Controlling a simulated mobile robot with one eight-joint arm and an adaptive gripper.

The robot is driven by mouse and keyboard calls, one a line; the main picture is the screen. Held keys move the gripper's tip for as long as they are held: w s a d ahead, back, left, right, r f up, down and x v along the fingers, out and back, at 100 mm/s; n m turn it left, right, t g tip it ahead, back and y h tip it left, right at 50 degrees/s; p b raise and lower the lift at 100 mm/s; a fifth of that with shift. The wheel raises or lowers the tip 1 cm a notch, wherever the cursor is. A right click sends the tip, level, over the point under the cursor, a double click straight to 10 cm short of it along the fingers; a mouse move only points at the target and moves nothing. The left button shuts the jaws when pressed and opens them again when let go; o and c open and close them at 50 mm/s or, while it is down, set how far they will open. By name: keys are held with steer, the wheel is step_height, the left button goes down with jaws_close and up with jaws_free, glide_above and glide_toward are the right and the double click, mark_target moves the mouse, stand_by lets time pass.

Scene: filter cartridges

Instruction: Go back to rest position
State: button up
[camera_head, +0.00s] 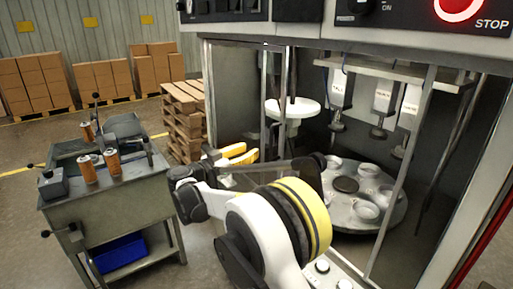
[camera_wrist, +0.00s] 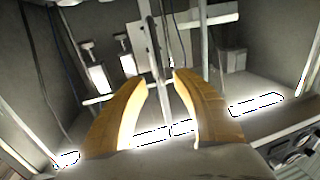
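My gripper (camera_head: 236,157) has yellow fingers and is raised in front of the machine's opening at the left part of the cabinet. In the wrist view my gripper (camera_wrist: 158,85) shows both fingers apart with nothing between them. Orange filter cartridges (camera_head: 112,162) stand on the grey workbench (camera_head: 120,203) at the left, well away from my gripper. The machine's round turntable (camera_head: 344,210) carries several white cups and lies to the right of my gripper, partly hidden by my arm.
The machine cabinet (camera_head: 223,95) has upright posts close to my arm. Labelled nozzle units (camera_head: 382,98) hang inside. A white disc (camera_head: 291,108) is at the left inside. Stacked pallets (camera_head: 184,130) and cardboard boxes (camera_head: 97,77) stand behind. Floor between bench and machine is clear.

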steer(key=shift+s+a, duration=0.1)
steer(key=shift+s, duration=0.05)
steer(key=s+d+r+n+g+y, duration=0.25)
steer(key=s+d, duration=0.45)
steer(key=d, duration=0.4)
steer(key=s+d+r+n+g+y, duration=0.1)
steer(key=s+d+n+g+y, duration=0.15)
steer(key=s+d, duration=0.65)
steer(key=s+d+f+n+y, duration=0.1)
steer(key=s+f+y, duration=0.1)
steer(key=s, duration=0.6)
steer(key=s+d+f+n+y, duration=0.1)
steer(key=s+f, duration=0.3)
steer(key=s, duration=0.5)
steer(key=s+d+f+n+g+y, duration=0.1)
steer(key=s+f+y, duration=0.3)
steer(key=s, duration=0.5)
steer(key=shift+d+n, duration=0.3)
steer(key=shift+d, duration=0.2)
steer(key=shift+s, duration=0.15)
